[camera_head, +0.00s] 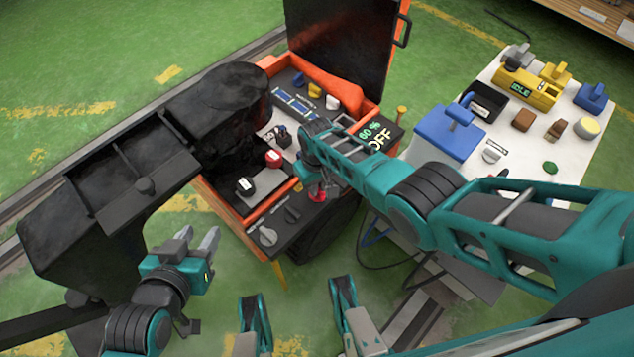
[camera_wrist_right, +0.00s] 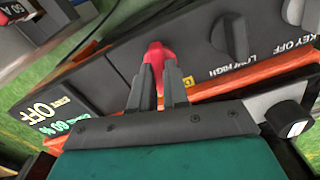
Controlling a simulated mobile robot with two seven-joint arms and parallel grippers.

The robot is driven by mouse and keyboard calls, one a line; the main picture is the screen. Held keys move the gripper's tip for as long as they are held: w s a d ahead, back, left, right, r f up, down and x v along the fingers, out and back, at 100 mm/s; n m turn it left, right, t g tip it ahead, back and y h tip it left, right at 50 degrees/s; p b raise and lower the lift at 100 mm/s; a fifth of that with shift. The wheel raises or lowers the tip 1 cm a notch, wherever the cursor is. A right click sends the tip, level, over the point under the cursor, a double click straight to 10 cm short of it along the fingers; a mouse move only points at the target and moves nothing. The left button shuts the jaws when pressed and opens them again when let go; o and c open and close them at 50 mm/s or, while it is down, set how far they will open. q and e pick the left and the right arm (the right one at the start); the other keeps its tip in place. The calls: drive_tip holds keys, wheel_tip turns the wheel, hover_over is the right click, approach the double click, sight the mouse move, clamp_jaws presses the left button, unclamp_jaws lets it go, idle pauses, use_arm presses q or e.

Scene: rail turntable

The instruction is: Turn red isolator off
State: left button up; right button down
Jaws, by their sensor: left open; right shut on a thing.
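The red isolator (camera_head: 316,190) is a small red knob on the dark front panel of the orange machine. In the right wrist view the red isolator (camera_wrist_right: 158,52) stands up from the panel between the dark fingers of my right gripper (camera_wrist_right: 159,75). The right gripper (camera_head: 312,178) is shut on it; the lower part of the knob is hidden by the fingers. My left gripper (camera_head: 196,242) is open and empty, left of the machine and away from the panel.
A black dial (camera_wrist_right: 233,38) sits beside the isolator, near "LOW/HIGH" and "KEY OFF" lettering. A display (camera_head: 376,138) reads "60 %" and "OFF". The raised black lid (camera_head: 340,40) stands behind. A white table (camera_head: 520,160) with a blue box (camera_head: 445,135) is at right.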

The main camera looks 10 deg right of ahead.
drive_tip(key=shift+n, duration=1.7)
drive_tip(key=c, duration=1.1)
unclamp_jaws()
drive_tip(key=shift+r, duration=0.1)
wheel_tip(320, 180, up, 13)
drive_tip(key=p, duration=0.9)
